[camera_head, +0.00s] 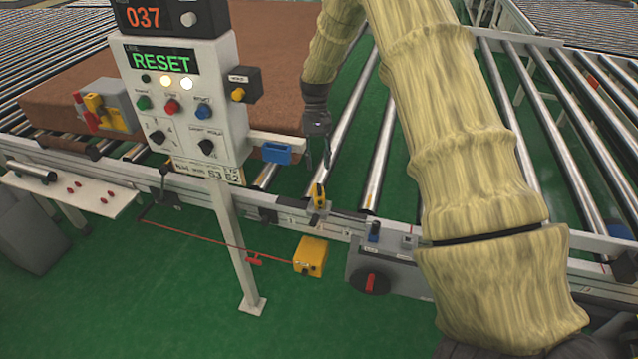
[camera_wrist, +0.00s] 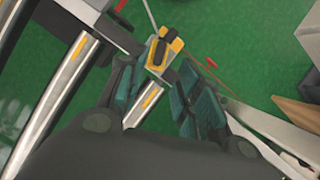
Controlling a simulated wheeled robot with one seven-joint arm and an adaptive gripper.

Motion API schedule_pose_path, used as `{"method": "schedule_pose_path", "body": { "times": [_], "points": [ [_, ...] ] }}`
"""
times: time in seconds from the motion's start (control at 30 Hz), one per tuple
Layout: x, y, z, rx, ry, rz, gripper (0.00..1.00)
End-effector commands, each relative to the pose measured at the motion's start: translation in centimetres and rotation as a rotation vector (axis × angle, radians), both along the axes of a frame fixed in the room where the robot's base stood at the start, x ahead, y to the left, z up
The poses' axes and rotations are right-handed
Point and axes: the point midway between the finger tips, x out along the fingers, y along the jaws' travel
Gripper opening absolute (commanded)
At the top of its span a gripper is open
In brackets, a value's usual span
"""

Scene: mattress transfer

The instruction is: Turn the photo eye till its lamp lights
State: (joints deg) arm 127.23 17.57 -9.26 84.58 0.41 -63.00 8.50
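The photo eye appears to be the small yellow and black block (camera_head: 319,195) on a bracket at the conveyor's front rail. It also shows in the wrist view (camera_wrist: 163,50), just beyond my fingertips at the top middle. I cannot make out a lit lamp on it. My gripper (camera_head: 318,162) hangs pointing down just above the block, with its fingers apart. In the wrist view my gripper (camera_wrist: 157,78) has one finger on each side of the block's line, with nothing between the pads. I cannot tell whether a finger touches the block.
A control panel (camera_head: 222,120) reading RESET stands left, under a 037 display (camera_head: 143,17), with lit lamps. A brown mattress (camera_head: 270,60) lies behind it on rollers. A yellow box (camera_head: 311,256) with a red cord hangs below the rail. A grey red-knobbed switch box (camera_head: 400,272) sits right.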

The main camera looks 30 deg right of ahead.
Motion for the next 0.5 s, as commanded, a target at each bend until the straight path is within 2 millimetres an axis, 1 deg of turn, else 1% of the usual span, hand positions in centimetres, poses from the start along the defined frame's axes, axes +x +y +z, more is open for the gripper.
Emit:
{"method": "schedule_pose_path", "body": {
  "times": [0.3, 0.5],
  "points": [
    [-1.8, 0.9, -4.5, 0.001, 0.002, -0.001, 0.34],
    [-2.4, 1.3, -6.4, 0.0, 0.0, 0.0, 0.34]
  ]
}}
